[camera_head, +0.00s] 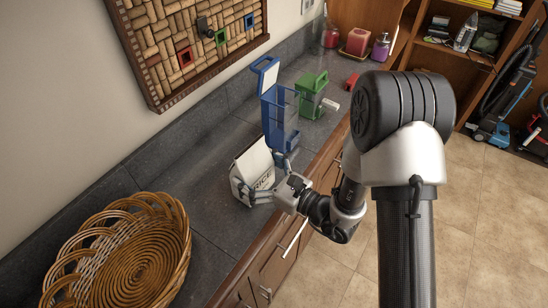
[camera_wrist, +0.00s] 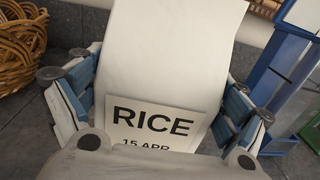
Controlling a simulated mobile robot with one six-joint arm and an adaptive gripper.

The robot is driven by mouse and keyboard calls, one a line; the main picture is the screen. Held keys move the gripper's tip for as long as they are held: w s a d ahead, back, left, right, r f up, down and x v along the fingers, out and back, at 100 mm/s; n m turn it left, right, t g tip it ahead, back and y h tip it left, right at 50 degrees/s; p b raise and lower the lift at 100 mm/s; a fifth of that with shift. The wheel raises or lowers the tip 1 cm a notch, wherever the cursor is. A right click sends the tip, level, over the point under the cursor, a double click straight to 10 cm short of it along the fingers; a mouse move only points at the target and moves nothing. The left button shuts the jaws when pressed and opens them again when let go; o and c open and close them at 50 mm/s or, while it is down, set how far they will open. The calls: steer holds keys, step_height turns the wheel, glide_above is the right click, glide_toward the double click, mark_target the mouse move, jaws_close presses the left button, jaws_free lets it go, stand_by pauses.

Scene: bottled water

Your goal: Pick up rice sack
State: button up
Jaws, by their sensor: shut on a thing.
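The rice sack (camera_head: 254,166) is a pale bag with a dark printed label, on the dark counter in the head view. It fills the middle of the wrist view (camera_wrist: 175,60), where the label reads "RICE" and "15 APR". My gripper (camera_head: 264,182) reaches it from the right side of the counter. In the wrist view its blue-padded fingers (camera_wrist: 156,100) lie on the left and right sides of the sack, shut on it. The sack's base is mostly hidden in the wrist view. I cannot tell whether it is lifted off the counter.
A wicker basket (camera_head: 187,245) sits at the near left of the counter. A tall blue container (camera_head: 280,115) stands just behind the sack, with a green one (camera_head: 311,95) beyond it. A cork board (camera_head: 190,40) hangs on the wall. The counter between basket and sack is clear.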

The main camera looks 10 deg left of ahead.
steer(key=shift+r, duration=0.1)
step_height(320, 180, up, 20)
steer(key=p, duration=0.6)
steer(key=shift+a+p, duration=0.3)
steer(key=shift+p, duration=0.05)
